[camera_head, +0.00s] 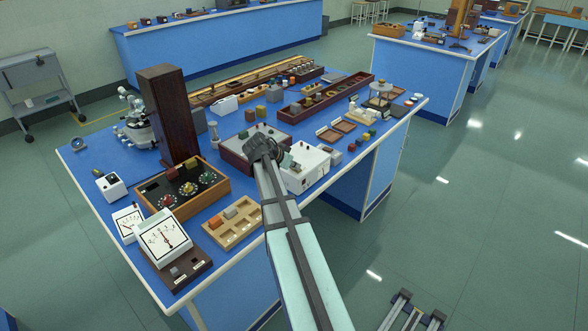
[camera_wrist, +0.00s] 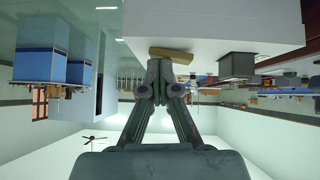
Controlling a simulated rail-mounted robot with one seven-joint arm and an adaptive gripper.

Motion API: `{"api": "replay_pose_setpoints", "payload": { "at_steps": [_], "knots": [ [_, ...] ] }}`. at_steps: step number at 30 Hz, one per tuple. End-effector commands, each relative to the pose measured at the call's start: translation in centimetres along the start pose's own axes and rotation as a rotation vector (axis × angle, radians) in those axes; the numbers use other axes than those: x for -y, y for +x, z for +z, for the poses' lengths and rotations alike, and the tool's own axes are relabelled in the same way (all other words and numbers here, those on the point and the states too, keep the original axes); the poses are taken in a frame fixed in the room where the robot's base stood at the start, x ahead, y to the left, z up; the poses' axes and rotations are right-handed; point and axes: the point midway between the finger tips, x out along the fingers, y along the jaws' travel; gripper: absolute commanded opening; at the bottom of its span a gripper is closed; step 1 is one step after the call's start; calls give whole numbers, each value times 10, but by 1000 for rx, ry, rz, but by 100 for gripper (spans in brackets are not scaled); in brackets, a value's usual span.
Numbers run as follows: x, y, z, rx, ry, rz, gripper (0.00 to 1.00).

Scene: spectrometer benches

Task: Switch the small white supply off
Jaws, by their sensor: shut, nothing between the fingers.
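A white box-shaped unit (camera_head: 308,177), which looks like the small white supply, stands near the right edge of the blue bench. In the wrist view its white body (camera_wrist: 215,25) fills the top. A yellowish-brown bar (camera_wrist: 172,55), possibly its switch lever, sticks out from it, with a dark grey block (camera_wrist: 238,66) to the right. My gripper (camera_head: 286,160) is at the left side of the white unit. In the wrist view my gripper (camera_wrist: 160,68) is shut and empty, its tips at the bar; I cannot tell whether they touch. The switch's position is unclear.
A dark red-brown box (camera_head: 237,153) stands just left of the white unit. Meters (camera_head: 165,240), a wooden dial box (camera_head: 180,190), a compartment tray (camera_head: 233,222) and a tall dark block (camera_head: 168,110) crowd the bench. Floor (camera_head: 470,220) is open at right.

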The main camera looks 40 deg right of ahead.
Motion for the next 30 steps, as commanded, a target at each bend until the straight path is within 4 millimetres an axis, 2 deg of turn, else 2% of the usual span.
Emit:
{"api": "replay_pose_setpoints", "payload": {
  "at_steps": [8,21,30],
  "knots": [
    [1,1,3,9,-4,7,0],
    [17,-1,0,9,-4,3,0],
    [16,-2,0,8,-3,4,0]
  ]
}}
